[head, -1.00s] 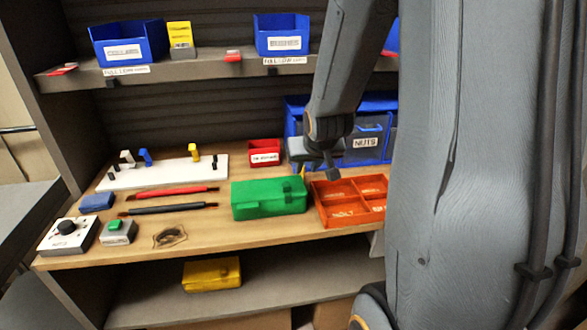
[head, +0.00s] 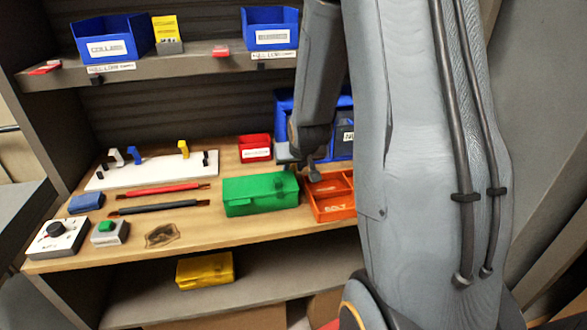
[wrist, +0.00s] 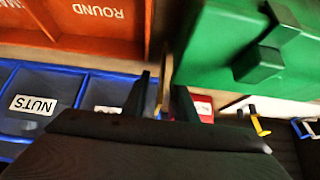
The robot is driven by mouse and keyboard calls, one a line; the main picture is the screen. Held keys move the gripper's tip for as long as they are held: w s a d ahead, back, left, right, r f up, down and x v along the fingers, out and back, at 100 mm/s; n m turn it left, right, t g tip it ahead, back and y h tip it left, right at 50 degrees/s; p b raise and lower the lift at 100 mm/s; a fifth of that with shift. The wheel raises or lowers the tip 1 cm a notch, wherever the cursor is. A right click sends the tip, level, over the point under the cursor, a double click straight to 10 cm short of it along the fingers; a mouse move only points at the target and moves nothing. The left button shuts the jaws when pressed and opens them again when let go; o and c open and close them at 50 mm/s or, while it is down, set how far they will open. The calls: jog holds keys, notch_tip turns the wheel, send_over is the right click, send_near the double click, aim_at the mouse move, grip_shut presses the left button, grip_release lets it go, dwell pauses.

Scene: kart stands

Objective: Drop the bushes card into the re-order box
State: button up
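A small red box (head: 255,148) with a white label, too small to read, stands at the back of the worktop in the head view. Part of a red thing with a white label (wrist: 203,106) shows beside my right finger in the wrist view. My gripper (head: 310,175) is over the worktop between the green box and the orange tray. In the wrist view its two dark fingers (wrist: 163,90) stand a little apart, with a thin tan-yellow strip between them. I cannot tell whether that strip is a card or whether it is gripped. No card reading "bushes" is legible.
The green box (head: 260,194) and orange divided tray (head: 333,208) flank my gripper. Blue bins (wrist: 70,100), one marked NUTS, stand behind. A white board (head: 150,172) with hooks lies left. The shelf (head: 190,64) above carries blue bins, a yellow card and red pieces.

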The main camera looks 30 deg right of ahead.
jog(key=shift+w+f, duration=0.15)
grip_shut()
